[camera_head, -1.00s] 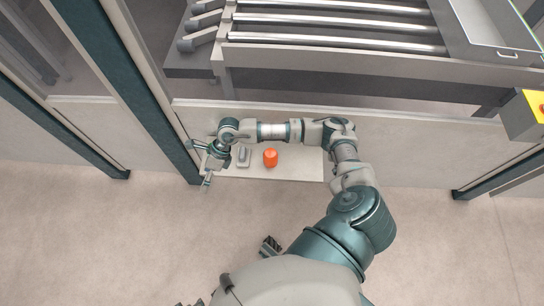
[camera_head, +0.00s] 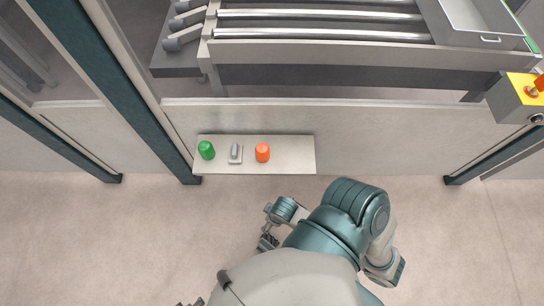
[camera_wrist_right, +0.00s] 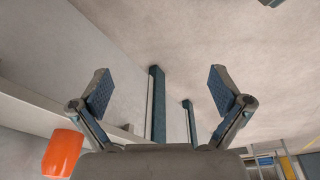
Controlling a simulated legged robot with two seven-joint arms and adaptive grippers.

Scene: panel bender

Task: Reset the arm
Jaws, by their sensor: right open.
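In the head view, a light panel shelf (camera_head: 292,155) holds a green button (camera_head: 206,150), a small grey switch (camera_head: 236,152) and an orange button (camera_head: 262,153). My right arm is folded back close to my body, in front of the panel and touching none of these. In the right wrist view, my right gripper (camera_wrist_right: 160,90) is open, its two blue-padded fingers spread wide with nothing between them. The orange button also shows there at the lower left (camera_wrist_right: 62,153), apart from the fingers. My right fingertips cannot be made out clearly in the head view. I cannot identify my left gripper.
A roller conveyor (camera_head: 320,33) with a grey tray (camera_head: 478,20) stands behind the low wall. A yellow control box (camera_head: 520,97) is at the right. Dark posts (camera_head: 112,88) stand at the left. The floor (camera_head: 110,235) is clear around me.

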